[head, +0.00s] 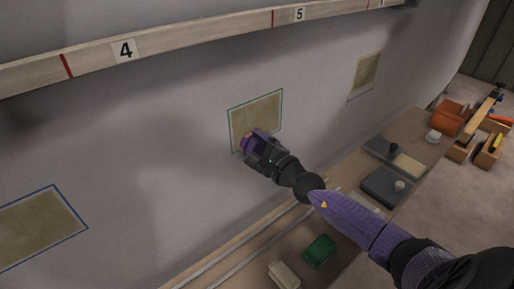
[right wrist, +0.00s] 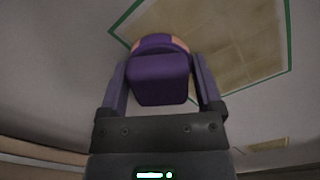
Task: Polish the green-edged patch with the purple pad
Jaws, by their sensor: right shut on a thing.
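The green-edged patch (head: 257,115) is a tan, rectangular area on the grey hull wall, near the middle of the head view. It also fills the upper right of the right wrist view (right wrist: 228,42). My right gripper (head: 257,146) is shut on the purple pad (right wrist: 158,78), which sits between its two fingers. The pad (head: 249,141) is at the patch's lower left corner in the head view and covers part of it. Its far edge is pinkish-orange. I cannot tell whether the pad touches the wall. My left gripper is not in view.
A blue-edged patch (head: 40,226) is at lower left, and a pale-edged patch (head: 366,74) at upper right. A numbered beam (head: 200,37) runs along the top. The bench below holds a green block (head: 319,250), a cream block (head: 284,274) and grey trays (head: 383,187).

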